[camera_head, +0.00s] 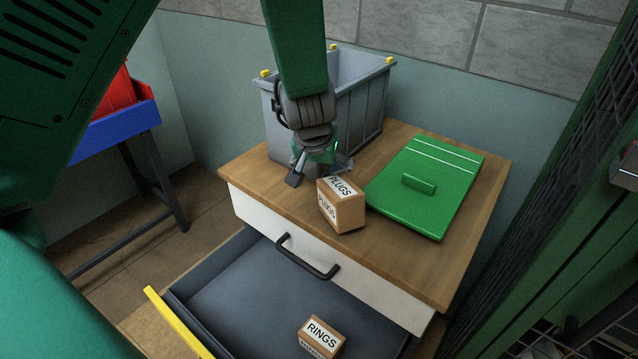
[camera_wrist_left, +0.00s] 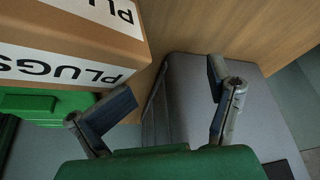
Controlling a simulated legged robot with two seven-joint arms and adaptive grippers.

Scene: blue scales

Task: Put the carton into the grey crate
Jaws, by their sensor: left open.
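A brown carton labelled PLUGS (camera_head: 343,207) stands on the wooden cabinet top, in front of the grey crate (camera_head: 352,118); it also fills the upper left of the left wrist view (camera_wrist_left: 80,45). A second, smaller carton labelled RINGS (camera_head: 322,337) lies in the open drawer. The crate stands at the back of the top, its opening upward, partly hidden by my left arm. My left gripper (camera_head: 320,172) is open and empty, between the crate and the PLUGS carton. Its spread fingers (camera_wrist_left: 162,100) show in the left wrist view, beside the carton and not around it. My right gripper is not in view.
A green lid with a handle (camera_head: 448,195) lies on the cabinet top (camera_head: 300,208), right of the PLUGS carton. The drawer (camera_head: 245,290) is pulled out below. A blue and red bin (camera_head: 125,118) stands on a rack at the left. Dark green mesh (camera_head: 590,150) bounds the right.

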